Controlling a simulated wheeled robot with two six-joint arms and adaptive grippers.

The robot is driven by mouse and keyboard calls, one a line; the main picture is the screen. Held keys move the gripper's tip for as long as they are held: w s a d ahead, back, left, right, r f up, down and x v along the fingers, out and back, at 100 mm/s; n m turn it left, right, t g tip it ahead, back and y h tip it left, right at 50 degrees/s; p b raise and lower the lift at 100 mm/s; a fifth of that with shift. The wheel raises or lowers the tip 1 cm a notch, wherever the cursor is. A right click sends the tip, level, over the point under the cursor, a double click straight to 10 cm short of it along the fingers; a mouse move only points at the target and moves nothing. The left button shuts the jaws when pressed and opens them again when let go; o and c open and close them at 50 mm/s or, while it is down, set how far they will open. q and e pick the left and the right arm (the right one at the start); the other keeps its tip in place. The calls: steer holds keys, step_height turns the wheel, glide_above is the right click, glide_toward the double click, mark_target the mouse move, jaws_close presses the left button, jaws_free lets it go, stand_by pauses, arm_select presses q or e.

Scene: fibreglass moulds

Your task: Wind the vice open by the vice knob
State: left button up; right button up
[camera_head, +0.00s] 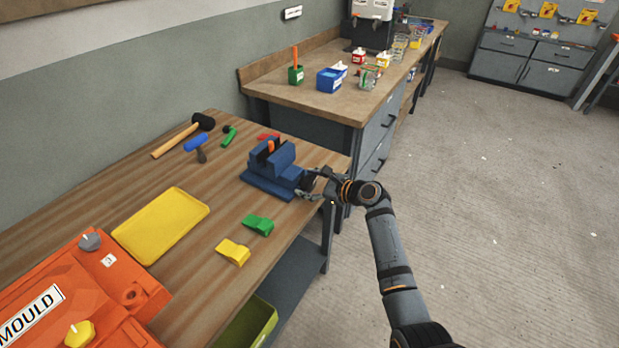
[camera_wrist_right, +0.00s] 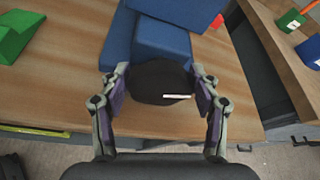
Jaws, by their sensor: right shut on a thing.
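The blue vice (camera_head: 270,170) stands near the right edge of the wooden bench, with an orange piece (camera_head: 270,146) showing between its jaws. My right gripper (camera_head: 312,186) reaches in from the right at the vice's front end. In the right wrist view the vice (camera_wrist_right: 160,40) lies straight ahead. The dark round vice knob (camera_wrist_right: 160,84), with a white mark on it, sits between the two fingers of my right gripper (camera_wrist_right: 160,95), which are shut on it. My left gripper is not in view.
A green wedge (camera_head: 258,225) and a yellow wedge (camera_head: 233,251) lie in front of the vice. A yellow tray (camera_head: 161,225), hammers (camera_head: 183,136) and an orange mould (camera_head: 80,290) are on the bench's left part. A second bench (camera_head: 340,105) stands behind. Open floor lies to the right.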

steer(key=shift+n, duration=0.4)
steer(key=o, duration=1.2)
steer(key=shift+c, duration=0.2)
steer(key=shift+s, duration=0.1)
steer(key=v, duration=1.2)
steer(key=shift+s+a, duration=0.15)
steer(key=shift+a, duration=0.05)
steer(key=shift+f, duration=0.1)
